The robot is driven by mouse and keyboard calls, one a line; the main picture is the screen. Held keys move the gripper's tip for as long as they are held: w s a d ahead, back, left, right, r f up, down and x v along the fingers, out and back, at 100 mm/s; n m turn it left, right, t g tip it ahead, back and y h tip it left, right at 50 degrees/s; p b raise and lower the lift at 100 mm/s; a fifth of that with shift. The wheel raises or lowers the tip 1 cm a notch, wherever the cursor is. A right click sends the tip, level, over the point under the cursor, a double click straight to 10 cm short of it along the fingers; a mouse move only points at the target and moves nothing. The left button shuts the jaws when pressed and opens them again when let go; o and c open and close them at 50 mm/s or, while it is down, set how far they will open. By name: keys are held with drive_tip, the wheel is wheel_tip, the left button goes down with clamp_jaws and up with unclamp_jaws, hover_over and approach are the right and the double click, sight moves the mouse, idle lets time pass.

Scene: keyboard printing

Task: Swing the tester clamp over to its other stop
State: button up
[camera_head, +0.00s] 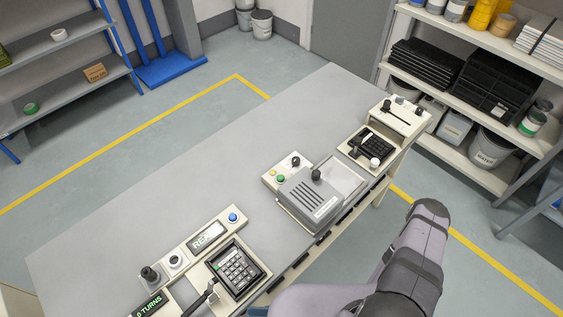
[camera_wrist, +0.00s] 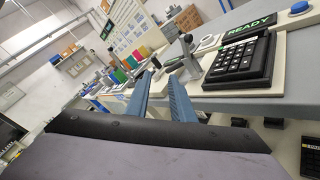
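The tester is a cream base at the near left of the bench in the head view, with a black keypad (camera_head: 235,268) seated on it. A dark-tipped lever (camera_head: 209,293), which looks like the tester clamp, stands at the keypad's left and is partly cut off by the frame's bottom. In the wrist view the keypad (camera_wrist: 239,60) is at the right, and a grey post with a dark top (camera_wrist: 188,52) stands left of it. My gripper (camera_wrist: 162,72) shows in the wrist view with its two blue fingers apart and nothing between them, below and left of that post.
A READY display (camera_head: 207,237) and a blue button (camera_head: 233,217) sit behind the keypad. A grey-lidded machine (camera_head: 312,198) stands mid-bench, and another cream station (camera_head: 401,116) at the far end. The bench's left side (camera_head: 130,210) is clear.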

drive_tip(key=w+d+r+n+g+h+b, duration=0.1)
drive_tip(key=w+d+r+n+g+h, duration=0.15)
drive_tip(key=d+n, duration=0.3)
drive_tip(key=w+d+r+n+g+h, duration=0.1)
drive_tip(key=d+n+g+h, duration=0.1)
drive_tip(key=d+n+h, duration=0.35)
drive_tip(key=w+d+r+n+g+h+b, duration=0.1)
drive_tip(key=w+d+r+n+g+h, duration=0.15)
drive_tip(key=n, duration=0.45)
drive_tip(key=w+d+r+n+t+h+b, duration=0.1)
drive_tip(key=w+d+r+n+t+h, duration=0.5)
drive_tip(key=w+r+n, duration=0.3)
drive_tip(key=shift+d+t+h+b, duration=0.35)
drive_tip(key=shift+d+h, duration=0.2)
drive_tip(key=shift+d, duration=0.1)
drive_tip(key=shift+w+f, duration=0.1)
